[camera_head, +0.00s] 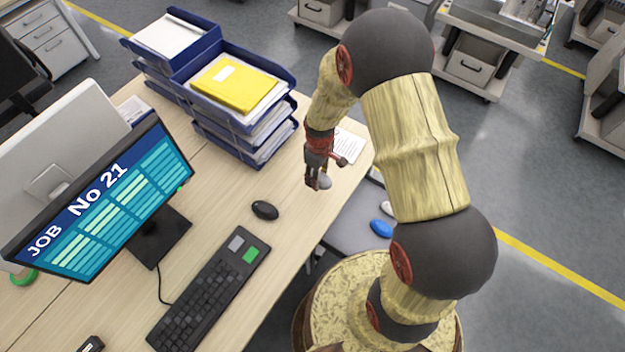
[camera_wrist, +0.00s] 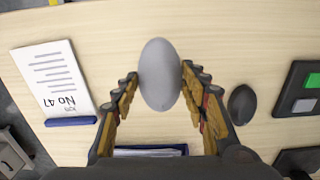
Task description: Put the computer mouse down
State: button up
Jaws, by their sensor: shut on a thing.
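My gripper (camera_head: 317,180) points down over the right part of the wooden desk, near its edge. It is shut on a grey computer mouse (camera_head: 325,183). In the wrist view the grey mouse (camera_wrist: 160,75) sits between the two fingertips of my gripper (camera_wrist: 160,88). I cannot tell whether the mouse touches the desk. A black mouse (camera_head: 265,210) lies on the desk beside the keyboard; it also shows in the wrist view (camera_wrist: 242,104), right of my fingers.
A keyboard (camera_head: 210,290) and monitor (camera_head: 100,205) stand left. Blue paper trays (camera_head: 240,125) stand at the back. A printed sheet (camera_head: 348,146) lies behind my gripper. A blue mouse (camera_head: 381,228) and a pale one (camera_head: 387,208) lie on a lower grey surface. Desk (camera_head: 290,235) between gripper and keyboard is mostly bare.

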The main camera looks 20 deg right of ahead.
jog(key=w+f, duration=0.1)
jog(key=w+a+f, duration=0.1)
jog(key=f, duration=0.1)
jog(key=shift+w+f+b, duration=0.25)
jog(key=shift+w+b, duration=0.05)
jog(key=shift+w, duration=0.1)
jog(key=shift+f+b, duration=0.3)
jog(key=shift+f, duration=1.15)
jog(key=shift+f, duration=0.15)
jog(key=o, duration=1.2)
jog(key=shift+c, duration=0.2)
